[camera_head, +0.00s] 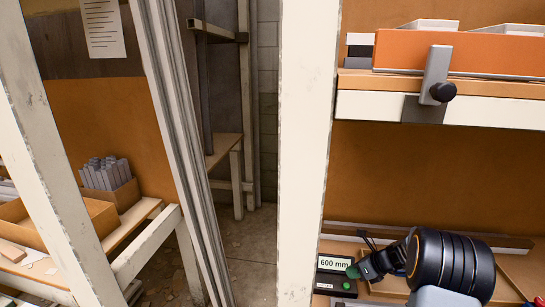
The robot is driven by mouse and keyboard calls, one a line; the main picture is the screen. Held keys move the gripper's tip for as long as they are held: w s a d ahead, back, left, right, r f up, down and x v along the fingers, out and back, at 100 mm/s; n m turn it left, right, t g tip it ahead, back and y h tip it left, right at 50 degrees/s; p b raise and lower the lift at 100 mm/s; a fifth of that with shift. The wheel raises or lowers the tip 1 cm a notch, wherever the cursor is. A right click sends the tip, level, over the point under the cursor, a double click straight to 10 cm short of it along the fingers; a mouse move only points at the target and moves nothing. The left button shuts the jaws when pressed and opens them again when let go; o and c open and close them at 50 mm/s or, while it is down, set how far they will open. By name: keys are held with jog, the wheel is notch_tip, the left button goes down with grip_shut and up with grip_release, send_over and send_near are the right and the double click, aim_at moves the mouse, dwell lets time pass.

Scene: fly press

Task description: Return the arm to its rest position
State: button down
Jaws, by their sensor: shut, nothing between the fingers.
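My arm shows at the lower right as a thick black ribbed joint with an orange ring. My gripper (360,268) is the small dark end at its left. It is shut and holds nothing that I can see. It is beside a small black box with a lit display reading "600 mm" (334,264), at the bench. I cannot tell whether the gripper touches the box. My arm hides part of the bench behind it.
A white upright post (307,150) stands left of my arm. Above is a shelf (365,105) with an orange-fronted tray (455,55) and a grey clamp with a black knob (437,80). At the left, a box of grey bars (107,178) stands on another bench.

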jog(key=s+n, duration=0.1)
jog(key=n, duration=0.1)
jog(key=s+a+n+g, duration=0.1)
jog(key=s+n, duration=0.1)
jog(key=s+n+g+h, duration=0.1)
jog(key=s+n, duration=0.1)
jog(key=n, duration=0.1)
jog(key=shift+s+a+r, duration=0.15)
jog(key=shift+r, duration=0.05)
jog(key=s+a+r+n+t+h, duration=0.1)
jog(key=s+a+r+n+h, duration=0.2)
jog(key=s+a+r+n, duration=0.2)
jog(key=s+a+r+n+t+h, duration=0.1)
jog(key=s+a+r+n+h, duration=0.2)
jog(key=s+r+n, duration=0.9)
jog(key=a+n, duration=0.2)
jog(key=n, duration=0.3)
jog(key=shift+s+a, duration=0.2)
jog(key=shift+s, duration=0.2)
